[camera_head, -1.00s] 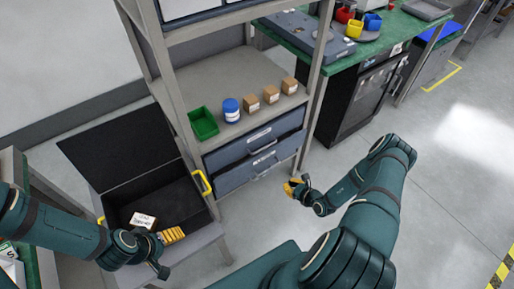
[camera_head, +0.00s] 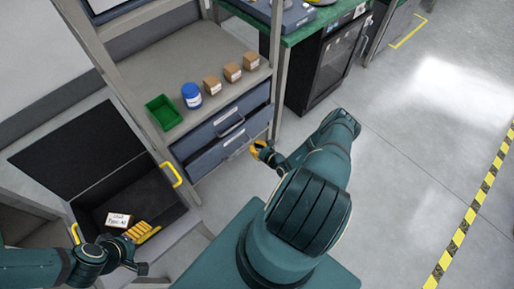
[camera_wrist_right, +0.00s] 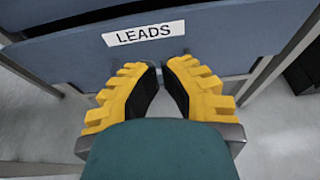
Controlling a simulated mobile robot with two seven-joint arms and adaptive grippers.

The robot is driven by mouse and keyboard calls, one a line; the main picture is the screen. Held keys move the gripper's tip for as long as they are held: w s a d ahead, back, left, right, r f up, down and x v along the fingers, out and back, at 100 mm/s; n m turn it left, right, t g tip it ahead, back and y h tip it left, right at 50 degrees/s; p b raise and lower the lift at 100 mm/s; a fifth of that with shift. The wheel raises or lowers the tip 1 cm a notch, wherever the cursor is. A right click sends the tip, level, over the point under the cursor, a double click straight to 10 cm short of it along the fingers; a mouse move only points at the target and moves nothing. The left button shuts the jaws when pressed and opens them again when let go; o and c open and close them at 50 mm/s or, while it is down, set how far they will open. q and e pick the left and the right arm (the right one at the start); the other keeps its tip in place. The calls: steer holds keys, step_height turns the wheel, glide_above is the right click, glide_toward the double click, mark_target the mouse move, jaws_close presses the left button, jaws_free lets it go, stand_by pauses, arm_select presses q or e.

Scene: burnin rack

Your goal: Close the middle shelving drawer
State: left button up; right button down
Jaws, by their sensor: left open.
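The rack holds two stacked blue-grey drawers, an upper one (camera_head: 203,133) and a lower one (camera_head: 208,160), below its shelf. In the right wrist view a drawer front (camera_wrist_right: 225,35) labelled LEADS fills the top, with a dark gap along its upper left edge. My right gripper (camera_head: 260,150) is at the right part of the lower drawer's front. Its yellow ribbed fingers (camera_wrist_right: 162,70) point at the front below the label, tips close together; contact is unclear. My left gripper (camera_head: 150,250) is open over the front edge of the black bin, away from the drawers.
The shelf above the drawers carries a green bin (camera_head: 163,113), a blue jar (camera_head: 191,96) and several small cardboard boxes (camera_head: 233,72). An open black bin with a raised lid (camera_head: 75,150) stands left of the drawers. The floor to the right (camera_head: 410,150) is clear.

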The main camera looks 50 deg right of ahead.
mark_target(239, 132)
steer(key=x, duration=0.3)
steer(key=b+x, duration=0.1)
steer(key=x, duration=0.4)
steer(key=shift+w+r+b, duration=0.25)
steer(key=shift+w+b, duration=0.05)
steer(key=shift+w, duration=0.15)
steer(key=shift+w+d, duration=0.15)
steer(key=shift+w, duration=0.3)
steer(key=shift+w+d+b, duration=0.1)
steer(key=shift+w+b, duration=0.45)
steer(key=shift+w, duration=0.75)
steer(key=shift+s, duration=0.1)
